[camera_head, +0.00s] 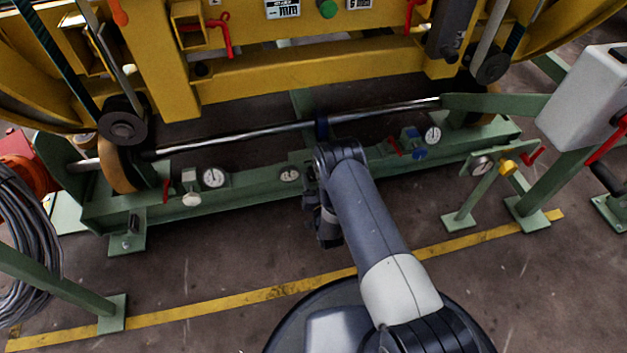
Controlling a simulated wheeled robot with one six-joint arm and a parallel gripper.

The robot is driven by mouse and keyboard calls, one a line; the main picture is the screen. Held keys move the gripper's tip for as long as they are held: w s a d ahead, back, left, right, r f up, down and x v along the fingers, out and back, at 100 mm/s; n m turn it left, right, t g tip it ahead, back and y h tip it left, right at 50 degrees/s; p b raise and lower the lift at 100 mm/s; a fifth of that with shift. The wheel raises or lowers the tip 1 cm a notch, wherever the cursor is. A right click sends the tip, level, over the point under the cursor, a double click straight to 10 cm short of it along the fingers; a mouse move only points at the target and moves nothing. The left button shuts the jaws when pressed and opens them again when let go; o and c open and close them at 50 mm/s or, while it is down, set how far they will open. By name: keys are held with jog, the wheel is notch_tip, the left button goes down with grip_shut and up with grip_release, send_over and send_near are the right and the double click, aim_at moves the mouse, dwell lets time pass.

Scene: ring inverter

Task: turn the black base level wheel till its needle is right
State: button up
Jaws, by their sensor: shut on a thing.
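The green base beam (250,192) runs across the middle of the view under the yellow ring frame. A small round dial (289,175) sits at the middle of the beam, just left of my wrist. Its needle is too small to read. My gripper (309,178) is at the beam just right of this dial, largely covered by my dark wrist. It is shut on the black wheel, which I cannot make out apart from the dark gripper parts.
A white-faced dial (213,177) with a white knob (191,199) is to the left. Another dial (432,134) with a blue wheel (419,153) is to the right. A steel shaft (240,136) runs behind. Open floor with a yellow line (200,309) lies in front.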

dwell(0.4)
jog(key=o, duration=1)
jog(key=shift+c, duration=0.2)
